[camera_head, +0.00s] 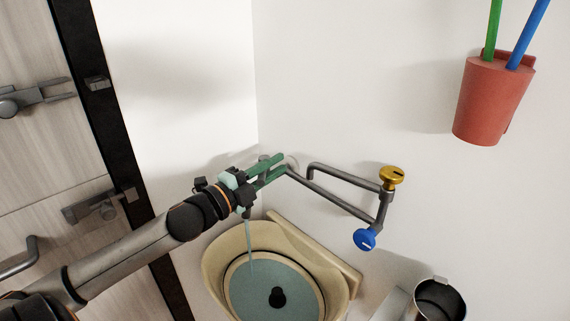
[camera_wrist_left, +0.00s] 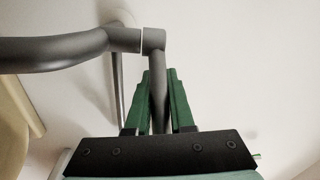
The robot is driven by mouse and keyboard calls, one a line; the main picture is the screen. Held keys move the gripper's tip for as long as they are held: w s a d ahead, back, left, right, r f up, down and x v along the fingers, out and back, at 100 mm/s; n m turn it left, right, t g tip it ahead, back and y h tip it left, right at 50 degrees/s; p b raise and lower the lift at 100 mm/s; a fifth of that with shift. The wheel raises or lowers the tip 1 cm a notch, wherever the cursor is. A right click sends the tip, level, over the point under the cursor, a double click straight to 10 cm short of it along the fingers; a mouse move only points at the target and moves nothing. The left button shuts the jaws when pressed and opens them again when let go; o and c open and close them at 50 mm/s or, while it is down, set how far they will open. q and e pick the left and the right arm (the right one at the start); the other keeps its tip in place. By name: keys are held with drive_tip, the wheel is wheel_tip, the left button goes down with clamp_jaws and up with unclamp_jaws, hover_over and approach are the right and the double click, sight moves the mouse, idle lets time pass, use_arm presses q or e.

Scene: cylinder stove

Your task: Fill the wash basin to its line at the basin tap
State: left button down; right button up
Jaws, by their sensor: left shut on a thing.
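The wash basin (camera_head: 215,267) is beige and stands against the wall at the bottom middle of the head view. Bluish water (camera_head: 250,287) lies in it around a dark round piece. A thin stream (camera_head: 249,240) falls into it from below my left gripper (camera_head: 268,170). The grey basin tap (camera_head: 335,201) reaches from the wall, with a yellow knob (camera_head: 391,177) and a blue knob (camera_head: 365,239). My left gripper's green fingers are shut around a grey rod of the tap (camera_wrist_left: 158,85). The spout's mouth is hidden by the gripper. I cannot make out a fill line.
A red cup (camera_head: 492,103) with a green and a blue stick hangs on the wall at upper right. A metal mug (camera_head: 438,300) stands at lower right. A wooden door (camera_head: 35,150) with metal latches is at left. The wall above the tap is clear.

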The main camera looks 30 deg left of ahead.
use_arm(q)
drive_tip(key=shift+s+m+h, duration=0.1)
drive_tip(key=shift+m+h, duration=0.2)
drive_tip(key=shift+h, duration=0.2)
drive_tip(key=c, duration=0.8)
unclamp_jaws()
drive_tip(key=shift+v, duration=6.25)
